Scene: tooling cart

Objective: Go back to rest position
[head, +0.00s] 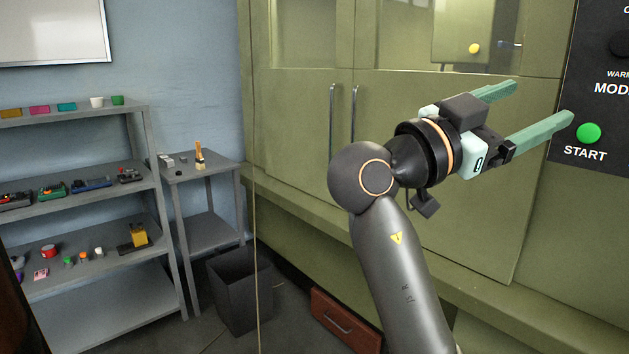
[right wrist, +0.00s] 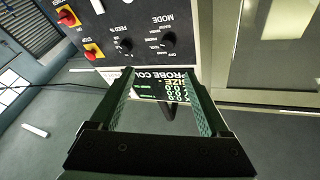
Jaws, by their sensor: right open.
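My right gripper (head: 545,108) is raised in front of the green machine cabinet, at the right of the head view. Its two green fingers are spread wide with nothing between them, and they point right toward the black control panel (head: 599,95). The green START button (head: 589,133) shows just beyond the lower fingertip; I cannot tell whether they touch. In the right wrist view the open fingers (right wrist: 162,85) frame a lit display (right wrist: 158,88) below the control panel (right wrist: 135,30). My left gripper is not in view.
A grey shelf (head: 85,187) with several small items stands at the left. A small grey table (head: 205,172) is beside it, and a dark bin (head: 240,290) is on the floor. The green cabinet (head: 300,130) fills the space behind my arm. A red drawer box (head: 345,322) sits low below it.

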